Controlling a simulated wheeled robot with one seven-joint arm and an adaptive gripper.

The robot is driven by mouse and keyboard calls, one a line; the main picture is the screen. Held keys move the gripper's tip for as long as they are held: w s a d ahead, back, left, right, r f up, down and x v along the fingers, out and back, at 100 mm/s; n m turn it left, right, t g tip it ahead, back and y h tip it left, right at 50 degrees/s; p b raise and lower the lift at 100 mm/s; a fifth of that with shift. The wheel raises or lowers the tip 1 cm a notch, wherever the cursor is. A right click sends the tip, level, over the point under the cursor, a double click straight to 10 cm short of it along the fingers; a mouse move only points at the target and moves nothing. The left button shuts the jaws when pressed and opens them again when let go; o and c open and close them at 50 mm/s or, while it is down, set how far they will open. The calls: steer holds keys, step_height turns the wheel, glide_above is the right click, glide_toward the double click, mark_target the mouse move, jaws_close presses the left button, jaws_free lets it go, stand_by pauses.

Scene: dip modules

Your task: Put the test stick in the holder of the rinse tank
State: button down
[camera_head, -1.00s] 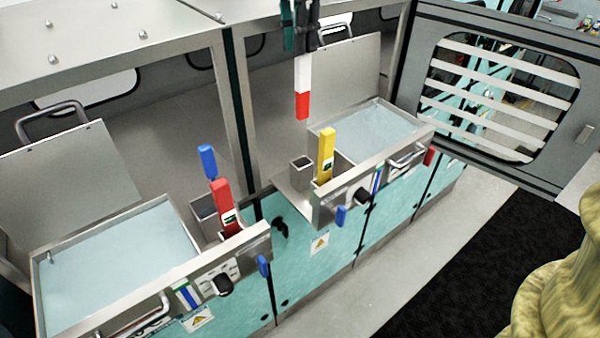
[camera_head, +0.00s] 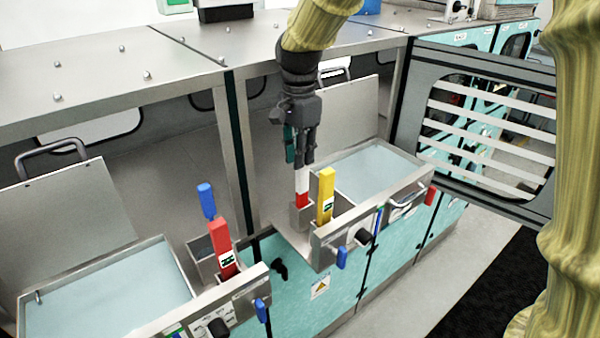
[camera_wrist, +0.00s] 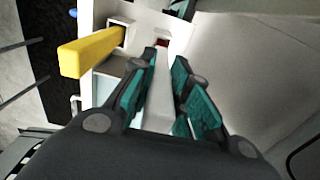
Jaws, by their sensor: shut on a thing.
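The test stick (camera_head: 302,180) is white with a red lower end. My gripper (camera_head: 303,162) is shut on its upper part and holds it about upright. The red end is at the mouth of the small square metal holder (camera_head: 301,220) on the near left side of the right-hand tank (camera_head: 375,172). The lowest part of the red end is hidden by the holder's wall, so the tip looks to be inside; how deep I cannot tell. In the wrist view my gripper (camera_wrist: 166,62) is above the holder, with red showing beyond the fingers.
A yellow handle (camera_head: 326,195) stands close right of the stick; it also shows in the wrist view (camera_wrist: 90,50). A red handle (camera_head: 222,248) and a blue one (camera_head: 207,200) stand by the left-hand tank (camera_head: 105,290). A slatted open door (camera_head: 485,130) is at the right.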

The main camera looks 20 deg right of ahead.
mark_target(300, 171)
step_height(300, 171, down, 5)
steer(key=shift+r+p, duration=0.1)
steer(key=shift+p, duration=0.85)
steer(key=shift+s, duration=0.1)
steer(key=shift+f, duration=0.2)
steer(key=c, duration=1.4)
jaws_free()
steer(key=shift+o, duration=0.2)
steer(key=shift+r, duration=0.1)
